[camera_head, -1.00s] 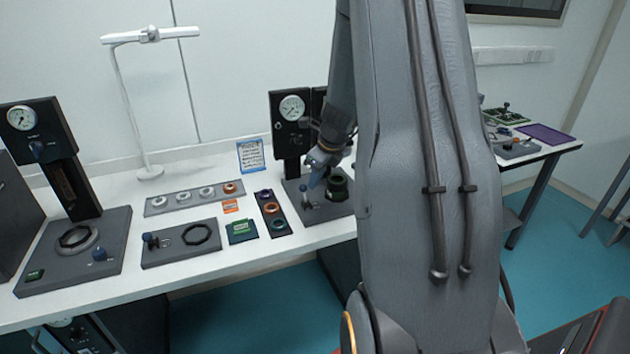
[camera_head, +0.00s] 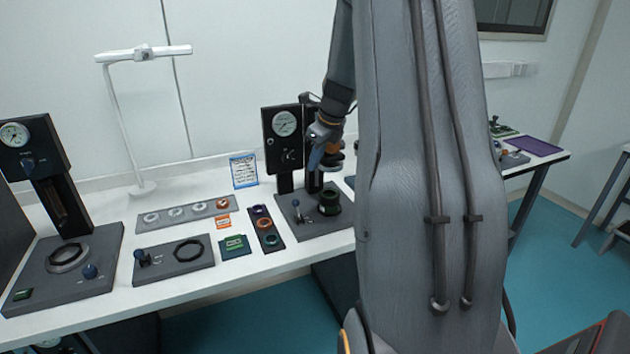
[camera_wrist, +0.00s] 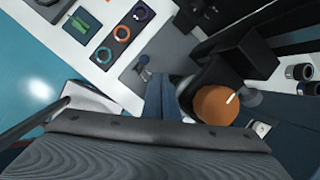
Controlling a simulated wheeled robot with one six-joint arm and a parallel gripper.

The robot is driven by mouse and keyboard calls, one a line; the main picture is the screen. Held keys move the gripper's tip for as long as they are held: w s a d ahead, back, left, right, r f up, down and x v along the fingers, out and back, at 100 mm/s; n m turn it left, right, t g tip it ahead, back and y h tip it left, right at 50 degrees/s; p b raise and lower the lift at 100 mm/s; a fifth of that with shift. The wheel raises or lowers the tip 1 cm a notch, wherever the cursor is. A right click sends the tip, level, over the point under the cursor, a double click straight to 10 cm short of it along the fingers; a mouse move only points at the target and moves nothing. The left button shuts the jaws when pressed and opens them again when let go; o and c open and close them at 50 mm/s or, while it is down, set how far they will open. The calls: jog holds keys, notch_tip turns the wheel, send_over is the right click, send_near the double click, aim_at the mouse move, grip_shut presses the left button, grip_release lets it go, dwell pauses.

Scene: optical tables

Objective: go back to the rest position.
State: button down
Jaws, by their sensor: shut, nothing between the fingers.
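My gripper (camera_head: 316,160) hangs in the air in front of the black gauge column (camera_head: 283,140), above a dark base plate (camera_head: 315,222). Its blue-grey fingers are together with nothing between them. They also show in the wrist view (camera_wrist: 163,97). On the plate below stand a small lever (camera_head: 296,205) and a dark green-and-black round part (camera_head: 330,202), both apart from the fingers. My arm covers the right side of this station in the head view. An orange-brown round top (camera_wrist: 216,105) lies right of the fingers in the wrist view.
The white bench (camera_head: 180,292) carries a ring strip (camera_head: 187,214), a dark tray of coloured rings (camera_head: 266,228), a lever plate (camera_head: 174,260) and another gauge station (camera_head: 65,265) at left. A white lamp (camera_head: 120,120) stands behind. Another table holds a purple mat (camera_head: 535,146) at right.

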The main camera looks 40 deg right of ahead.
jog(key=shift+w+d+r, duration=0.15)
jog(key=shift+w+r, duration=0.1)
jog(key=shift+r, duration=0.3)
jog(key=s+a+f+n+g+b, duration=0.1)
jog(key=s+a+f+n, duration=0.1)
jog(key=s+a+n, duration=0.4)
jog(key=s+a+f+n+g+b, duration=0.1)
jog(key=s+a+f+n+b, duration=0.15)
jog(key=a+n, duration=0.65)
jog(key=s+a+f+n, duration=0.35)
jog(key=a+n, duration=0.25)
jog(key=a, duration=0.4)
jog(key=s+a+f+n+b, duration=0.1)
jog(key=s+a+n, duration=0.2)
jog(key=s+n, duration=0.2)
jog(key=s+a+f+n+g, duration=0.1)
jog(key=s+a+n, duration=0.2)
jog(key=s+n, duration=0.2)
jog(key=shift+s+f+n+h+b, duration=0.15)
jog(key=shift+f+n+h+b, duration=0.15)
jog(key=shift+n+b, duration=0.1)
